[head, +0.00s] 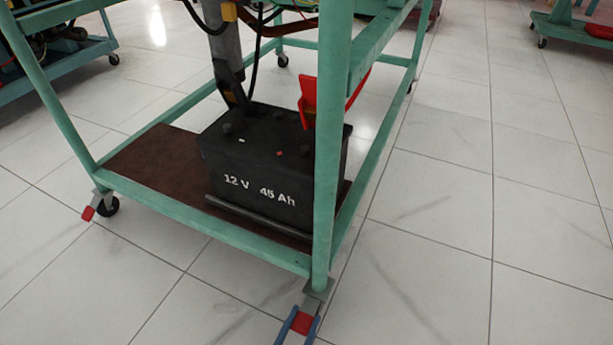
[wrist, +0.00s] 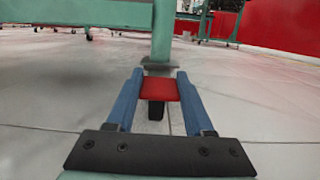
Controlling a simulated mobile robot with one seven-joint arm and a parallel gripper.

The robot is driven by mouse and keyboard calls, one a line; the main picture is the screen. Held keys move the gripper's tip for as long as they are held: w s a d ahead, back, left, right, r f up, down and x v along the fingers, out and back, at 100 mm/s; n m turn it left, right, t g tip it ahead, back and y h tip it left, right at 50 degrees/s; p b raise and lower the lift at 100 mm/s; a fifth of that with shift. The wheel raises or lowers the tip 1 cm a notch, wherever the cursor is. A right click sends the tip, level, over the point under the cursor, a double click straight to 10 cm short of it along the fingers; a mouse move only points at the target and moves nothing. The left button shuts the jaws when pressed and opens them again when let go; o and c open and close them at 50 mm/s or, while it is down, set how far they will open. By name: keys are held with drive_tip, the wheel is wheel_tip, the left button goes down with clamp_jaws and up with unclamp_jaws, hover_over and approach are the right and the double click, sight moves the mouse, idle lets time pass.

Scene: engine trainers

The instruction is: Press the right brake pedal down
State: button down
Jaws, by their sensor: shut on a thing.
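The right brake pedal (head: 301,323) is a small red plate at the foot of the green stand's near corner post, at the bottom edge of the head view. My gripper (head: 304,312) has its two blue fingers on either side of it. In the wrist view the pedal (wrist: 158,90) sits between the fingertips (wrist: 160,76), and the gripper is shut on it. A dark caster wheel (wrist: 155,110) shows just below the pedal. I cannot tell how far the pedal is tilted.
The green stand (head: 328,150) carries a black 12 V battery (head: 260,165) on a brown shelf (head: 150,165). Another red pedal (head: 88,213) is at its left caster (head: 108,207). Tiled floor (head: 440,270) is clear to the right. Other stands are farther back.

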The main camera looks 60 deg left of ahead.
sight(302, 324)
drive_tip(key=shift+s+f, duration=0.1)
drive_tip(key=shift+s, duration=0.05)
drive_tip(key=shift+c, duration=1.4)
unclamp_jaws()
wheel_tip(302, 324, up, 10)
drive_tip(key=p, duration=0.8)
drive_tip(key=shift+p, duration=0.35)
